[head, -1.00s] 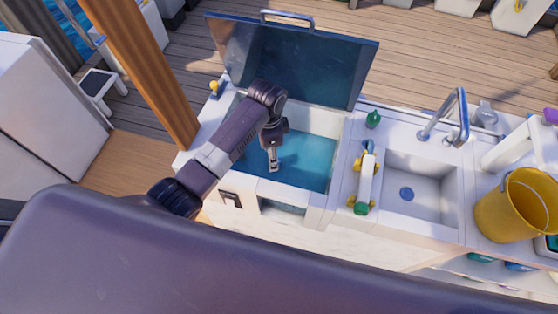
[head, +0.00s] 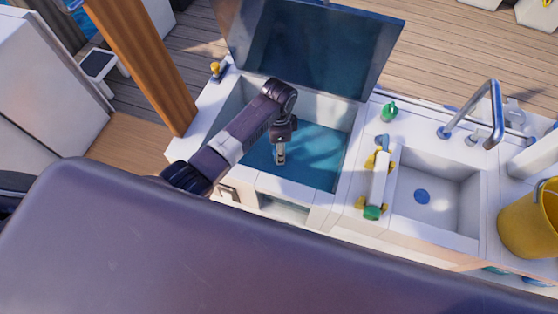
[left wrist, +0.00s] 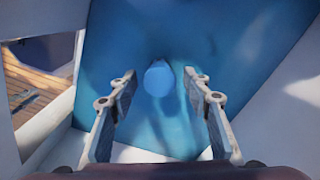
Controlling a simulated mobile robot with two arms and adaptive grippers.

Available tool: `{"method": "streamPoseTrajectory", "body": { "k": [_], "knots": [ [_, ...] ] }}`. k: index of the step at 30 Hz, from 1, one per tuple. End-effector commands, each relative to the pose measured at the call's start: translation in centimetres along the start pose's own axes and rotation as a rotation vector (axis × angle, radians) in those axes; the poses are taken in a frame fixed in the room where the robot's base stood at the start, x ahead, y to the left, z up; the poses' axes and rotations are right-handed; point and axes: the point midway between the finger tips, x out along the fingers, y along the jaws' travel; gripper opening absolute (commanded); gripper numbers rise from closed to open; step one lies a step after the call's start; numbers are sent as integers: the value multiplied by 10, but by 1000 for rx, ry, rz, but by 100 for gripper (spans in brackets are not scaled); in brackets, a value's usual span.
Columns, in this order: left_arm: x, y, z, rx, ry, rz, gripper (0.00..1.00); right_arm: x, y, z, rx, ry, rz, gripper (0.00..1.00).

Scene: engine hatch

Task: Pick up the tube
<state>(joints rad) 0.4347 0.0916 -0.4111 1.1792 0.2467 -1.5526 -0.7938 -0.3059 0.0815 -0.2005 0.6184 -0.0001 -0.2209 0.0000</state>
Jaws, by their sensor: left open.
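My left gripper (head: 279,158) points down inside the open hatch (head: 232,108), above its blue, water-like bottom. In the left wrist view my left gripper (left wrist: 158,88) is open, with its two fingers apart. A pale blue rounded shape (left wrist: 158,78) shows between and beyond the fingertips; it may be the tube's end, but I cannot tell, nor how deep it lies. My right gripper is not in view.
The raised hatch lid (head: 315,50) stands behind the opening. To the right are a green bottle (head: 389,111), a sink (head: 440,195) with a tall tap (head: 492,110), and a yellow bucket (head: 530,220). A wooden post (head: 140,65) stands at left.

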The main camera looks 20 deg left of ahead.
Motion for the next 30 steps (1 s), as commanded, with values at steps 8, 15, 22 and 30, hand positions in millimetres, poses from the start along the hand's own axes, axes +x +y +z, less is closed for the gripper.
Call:
{"method": "streamPoseTrajectory", "body": {
  "k": [8, 15, 22, 30],
  "knots": [
    [31, 1, 1, -1, 0, 1, 45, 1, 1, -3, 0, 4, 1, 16],
    [32, 1, 1, 0, 0, 0, 45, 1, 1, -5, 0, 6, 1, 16],
    [32, 1, 1, 0, 0, 0, 23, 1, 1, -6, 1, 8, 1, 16],
    [32, 1, 1, 0, 0, 0, 0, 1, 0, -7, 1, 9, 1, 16]
  ]
}}
